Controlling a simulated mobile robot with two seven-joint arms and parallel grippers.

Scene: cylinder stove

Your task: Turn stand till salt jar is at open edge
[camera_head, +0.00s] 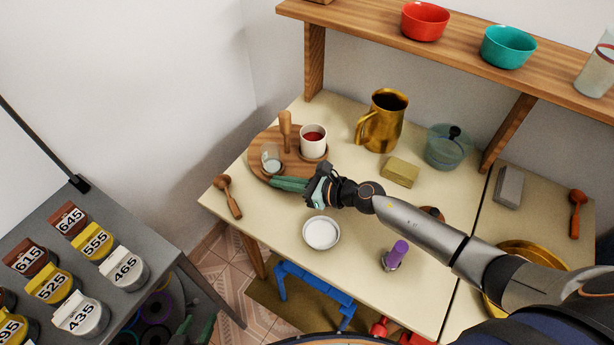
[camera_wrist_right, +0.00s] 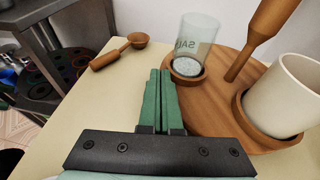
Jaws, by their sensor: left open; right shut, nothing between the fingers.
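The stand (camera_head: 266,140) is a round wooden board with an upright handle (camera_head: 285,130). It stands at the left back of the cream table. The glass salt jar (camera_head: 271,157) sits in a ring at the stand's left side; the right wrist view shows it (camera_wrist_right: 195,45) with part of its lettering and white grains inside. A white cup (camera_head: 313,140) with red contents sits at the stand's right. My right gripper (camera_head: 274,182) is shut and empty, its green fingers along the stand's near edge. I cannot tell whether they touch it.
A wooden spoon (camera_head: 229,197) lies left of the stand. A white bowl (camera_head: 321,233) is in front. A shelf (camera_head: 450,55) hangs above the back.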

